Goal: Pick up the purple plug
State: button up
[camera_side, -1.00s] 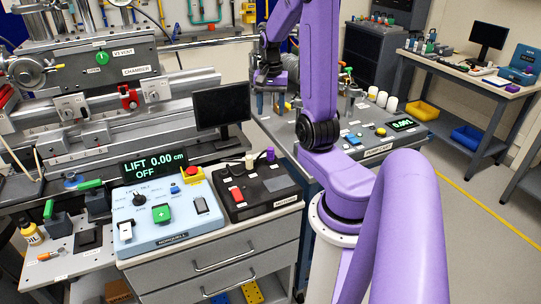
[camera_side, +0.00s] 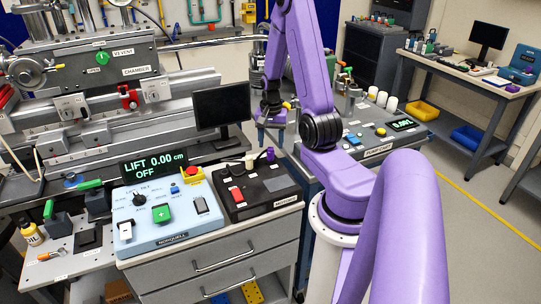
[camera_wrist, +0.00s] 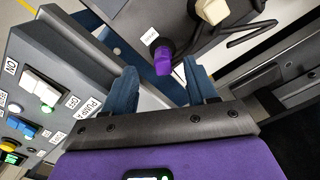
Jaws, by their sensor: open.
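The purple plug (camera_side: 270,154) stands at the back edge of the black box (camera_side: 262,188), beside a cream plug (camera_side: 249,162). In the wrist view the purple plug (camera_wrist: 163,61) shows beyond the fingertips and a little left of the gap's middle, apart from them, with a small white label beside it. The cream plug (camera_wrist: 211,10) is farther up and right, with black cable near it. My gripper (camera_wrist: 162,82) is open and empty, with blue fingers. In the side view my gripper (camera_side: 271,136) hangs above and close to the purple plug, pointing down.
A blue control box (camera_side: 165,215) with a LIFT 0.00 cm display stands left of the black box. A dark monitor (camera_side: 221,106) is behind. The pump cart (camera_side: 375,150), with switches and a small display, is to the right.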

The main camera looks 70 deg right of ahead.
aim_at(270, 151)
jog(key=shift+w+d+f, duration=0.15)
jog(key=shift+d+f, duration=0.05)
jog(key=shift+f, duration=1.1)
jog(key=shift+w+d+f, duration=0.1)
jog(key=shift+d+f, duration=0.05)
jog(key=shift+f, duration=1.15)
grip_shut()
